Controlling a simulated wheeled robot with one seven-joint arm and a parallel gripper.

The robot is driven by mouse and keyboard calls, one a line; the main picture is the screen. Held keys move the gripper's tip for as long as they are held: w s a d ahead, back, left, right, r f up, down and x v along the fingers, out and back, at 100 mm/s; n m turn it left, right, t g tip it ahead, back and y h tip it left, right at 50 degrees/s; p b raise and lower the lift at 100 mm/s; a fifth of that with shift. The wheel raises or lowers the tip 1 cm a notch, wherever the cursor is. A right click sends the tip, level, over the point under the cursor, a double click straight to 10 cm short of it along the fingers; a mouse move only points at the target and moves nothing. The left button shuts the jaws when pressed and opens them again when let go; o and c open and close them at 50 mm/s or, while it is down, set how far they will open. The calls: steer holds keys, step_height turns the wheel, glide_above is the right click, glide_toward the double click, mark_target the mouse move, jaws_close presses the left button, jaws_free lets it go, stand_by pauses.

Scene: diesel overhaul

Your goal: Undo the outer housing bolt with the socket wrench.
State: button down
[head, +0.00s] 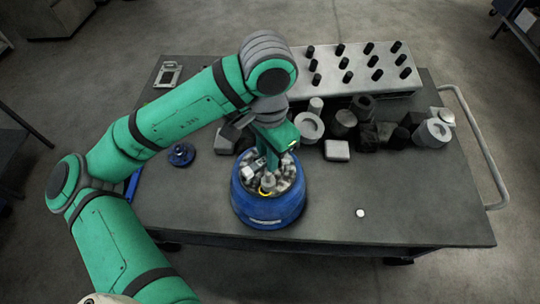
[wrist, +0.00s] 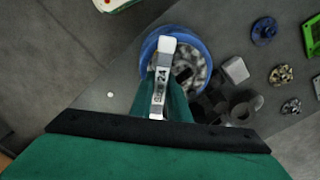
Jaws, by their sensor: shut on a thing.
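The blue round housing (head: 268,214) stands on the table with many grey metal parts packed inside its rim; it also shows in the wrist view (wrist: 205,52). My gripper (head: 268,160) points down over the housing's opening. In the wrist view, its green fingers (wrist: 166,100) are shut on a silver tool (wrist: 162,72) with "24" on its side, which I take to be the socket wrench. The tool's lower end is over or among the parts inside the housing; I cannot tell whether it touches a bolt. The outer housing bolt cannot be made out. A yellow ring (head: 265,194) shows near the tool.
A pale rack (head: 345,98) with rows of black pegs lies at the back. Grey and dark cylindrical parts and blocks (head: 337,150) crowd the right of the housing. A blue disc (head: 181,154) lies left. A small white disc (head: 361,212) lies front right, with clear table around.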

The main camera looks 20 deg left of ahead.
steer(key=shift+w+m, duration=0.1)
steer(key=shift+m, duration=0.5)
steer(key=shift+d+m, duration=0.2)
steer(key=shift+m, duration=1)
steer(key=m, duration=0.3)
steer(key=shift+s+a, duration=0.2)
steer(key=shift+a, duration=0.15)
steer(key=shift+d+m, duration=0.1)
steer(key=shift+m, duration=0.6)
steer(key=shift+d, duration=0.1)
